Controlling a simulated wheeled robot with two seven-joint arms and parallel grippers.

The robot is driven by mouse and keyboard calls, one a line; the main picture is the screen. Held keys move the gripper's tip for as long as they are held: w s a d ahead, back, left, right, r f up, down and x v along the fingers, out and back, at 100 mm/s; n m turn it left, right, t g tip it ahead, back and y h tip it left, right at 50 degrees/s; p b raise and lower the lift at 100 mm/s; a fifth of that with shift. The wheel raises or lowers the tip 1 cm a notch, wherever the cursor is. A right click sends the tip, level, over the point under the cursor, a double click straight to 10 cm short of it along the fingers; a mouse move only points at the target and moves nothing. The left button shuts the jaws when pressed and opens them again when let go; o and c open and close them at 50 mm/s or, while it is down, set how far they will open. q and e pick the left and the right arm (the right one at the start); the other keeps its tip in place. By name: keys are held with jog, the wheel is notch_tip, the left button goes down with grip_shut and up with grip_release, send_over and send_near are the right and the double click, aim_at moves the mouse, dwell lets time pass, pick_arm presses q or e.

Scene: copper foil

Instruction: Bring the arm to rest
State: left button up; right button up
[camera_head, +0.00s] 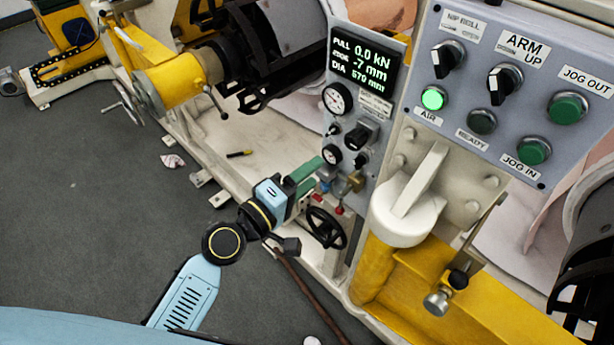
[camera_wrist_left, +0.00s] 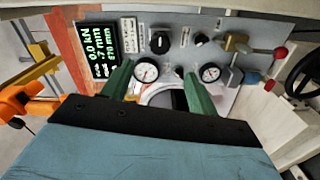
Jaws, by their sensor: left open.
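My left arm comes in from the lower left in the head view. Its gripper (camera_head: 308,172) has green fingers and is in front of the lower part of a grey gauge panel (camera_head: 368,85). In the left wrist view the gripper (camera_wrist_left: 158,84) is open, with the two fingers apart and nothing clearly held. A pale curved part shows between them, and two round gauges (camera_wrist_left: 146,71) are close by. Whether a finger touches the panel cannot be told. A switch box (camera_head: 470,120) carries a black knob (camera_head: 504,82) labelled ARM UP. My right gripper is not in view.
The panel's display (camera_head: 362,62) reads 0.0 kN and -7 mm. A black handwheel (camera_head: 326,228) and red-tipped valves are close to my gripper. A lit green AIR lamp (camera_head: 433,98) is on the switch box. A yellow beam (camera_head: 440,285) is at lower right. Grey floor (camera_head: 90,210) is open at left.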

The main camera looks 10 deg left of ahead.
pick_arm(q)
jog(key=s+a+f+m+g+y+b, duration=0.1)
jog(key=s+a+f+g+y+b, duration=0.15)
jog(key=f, duration=1.05)
jog(key=s+a+f+m+g+y+b, duration=0.15)
jog(key=s+f, duration=0.25)
jog(key=f, duration=0.9)
jog(key=s+a+f+m+g+y+b, duration=0.2)
jog(key=s+a+f+g, duration=0.15)
jog(key=f, duration=0.85)
jog(key=s+a+f+m+g+y+b, duration=0.2)
jog(key=s+a+f+m+g, duration=0.1)
jog(key=s+f, duration=0.8)
jog(key=s+a+f+m+g+y+b, duration=0.2)
jog(key=s+a+f, duration=0.4)
jog(key=s+f, duration=0.5)
jog(key=s+m+g, duration=0.1)
jog(key=s+m, duration=0.1)
jog(key=s, duration=0.5)
jog(key=shift+s+a+f, duration=0.15)
jog(key=shift+s, duration=0.2)
jog(key=shift+g, duration=0.25)
